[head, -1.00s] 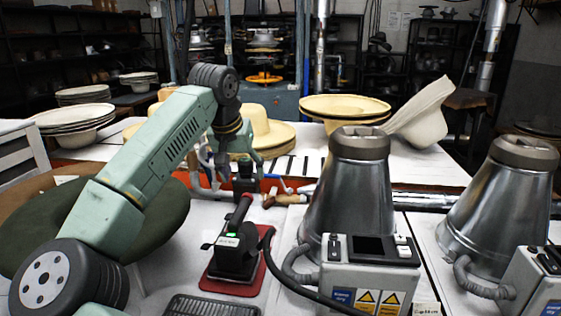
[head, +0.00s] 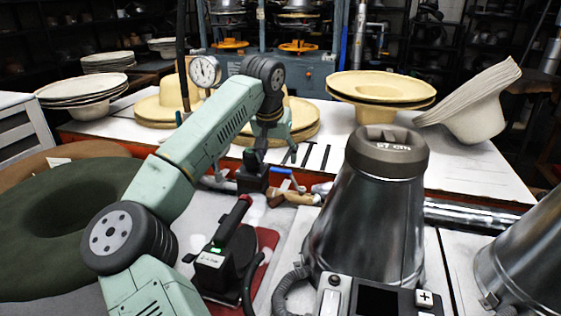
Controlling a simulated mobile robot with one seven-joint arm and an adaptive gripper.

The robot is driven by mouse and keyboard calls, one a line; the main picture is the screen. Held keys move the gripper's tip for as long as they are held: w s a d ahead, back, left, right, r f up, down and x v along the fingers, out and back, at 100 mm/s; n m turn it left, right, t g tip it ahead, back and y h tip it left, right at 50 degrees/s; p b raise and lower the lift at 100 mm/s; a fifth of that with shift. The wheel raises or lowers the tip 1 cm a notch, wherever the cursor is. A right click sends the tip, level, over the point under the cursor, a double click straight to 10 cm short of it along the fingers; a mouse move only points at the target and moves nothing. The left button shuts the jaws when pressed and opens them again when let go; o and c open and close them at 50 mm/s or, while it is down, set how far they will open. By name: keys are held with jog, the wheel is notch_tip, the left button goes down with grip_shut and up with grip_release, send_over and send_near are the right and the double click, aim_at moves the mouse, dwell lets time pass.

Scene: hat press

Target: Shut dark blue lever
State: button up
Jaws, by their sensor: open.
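A small blue lever (head: 287,178) shows in the head view at the front edge of the white bench, slanting beside a brown-handled fitting. It stands just right of a dark, boxy fitting. My arm reaches over from the left and bends down at the elbow. My gripper (head: 268,160) hangs at its end, just above and left of the lever, close to it in the picture. It is open and seems empty. Its fingertips are small and partly lost against the dark fitting, so I cannot tell whether they touch the lever.
A tall metal cone (head: 370,215) with a control box is close on the right. Pale hats (head: 375,90) fill the bench behind. A green felt hat (head: 60,225) lies left. A dial gauge (head: 204,70) stands behind my arm.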

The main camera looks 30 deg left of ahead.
aim_at(280, 169)
jog(key=p+x, duration=0.1)
jog(key=x, duration=0.4)
jog(key=c, duration=1.4)
